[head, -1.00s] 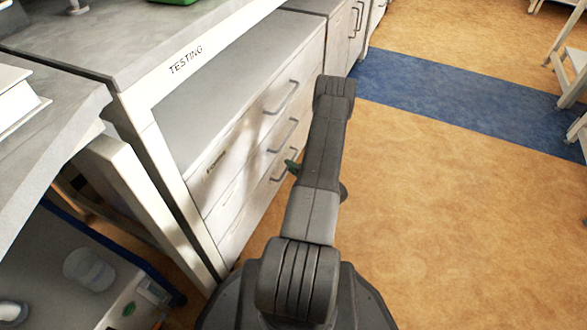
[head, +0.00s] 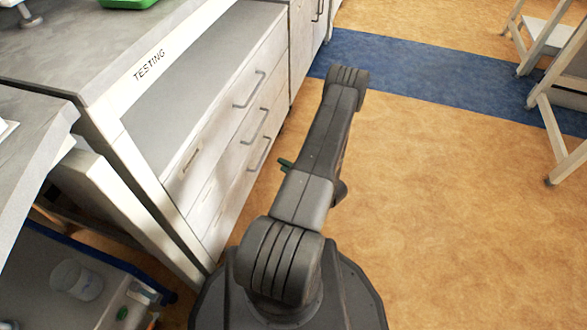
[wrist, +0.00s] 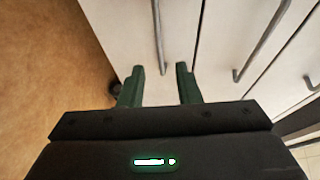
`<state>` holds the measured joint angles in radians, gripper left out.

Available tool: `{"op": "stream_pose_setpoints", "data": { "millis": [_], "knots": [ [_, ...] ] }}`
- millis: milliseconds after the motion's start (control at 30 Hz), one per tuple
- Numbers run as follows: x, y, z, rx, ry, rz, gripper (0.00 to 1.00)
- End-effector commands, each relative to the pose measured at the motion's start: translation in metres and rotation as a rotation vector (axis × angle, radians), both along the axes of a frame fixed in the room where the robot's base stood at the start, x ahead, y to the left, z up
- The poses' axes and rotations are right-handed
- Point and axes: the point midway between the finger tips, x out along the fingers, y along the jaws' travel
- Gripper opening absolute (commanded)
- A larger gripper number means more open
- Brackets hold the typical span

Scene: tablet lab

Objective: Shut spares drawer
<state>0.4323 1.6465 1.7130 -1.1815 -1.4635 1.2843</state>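A white unit with three stacked drawers, top drawer (head: 205,145), middle drawer (head: 222,165) and lowest drawer (head: 228,190), stands under the bench marked TESTING. Each has a grey bar handle. A small label on the top front is too blurred to read, so I cannot tell which is the spares drawer. The fronts look about flush. My gripper (wrist: 159,70) is open and empty in the wrist view, its green fingers pointing at the fronts. One handle (wrist: 158,40) shows between and beyond them; contact cannot be told. In the head view, my arm hides most of the gripper.
The TESTING bench (head: 60,50) and its white leg (head: 150,185) stand at left. A blue-edged cart (head: 50,285) with a white container (head: 78,280) is at lower left. White stools (head: 545,45) stand at upper right. The orange floor (head: 440,200) at right is clear.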

Motion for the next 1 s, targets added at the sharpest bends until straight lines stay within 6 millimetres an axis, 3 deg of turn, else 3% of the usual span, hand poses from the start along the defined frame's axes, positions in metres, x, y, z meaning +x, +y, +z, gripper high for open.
{"op": "stream_pose_setpoints", "data": {
  "millis": [333, 1000],
  "knots": [
    [-0.026, -0.025, 0.007, 0.001, -0.001, 0.0, 0.3],
    [-0.028, -0.027, 0.007, 0.0, -0.001, 0.002, 0.3]
  ]
}}
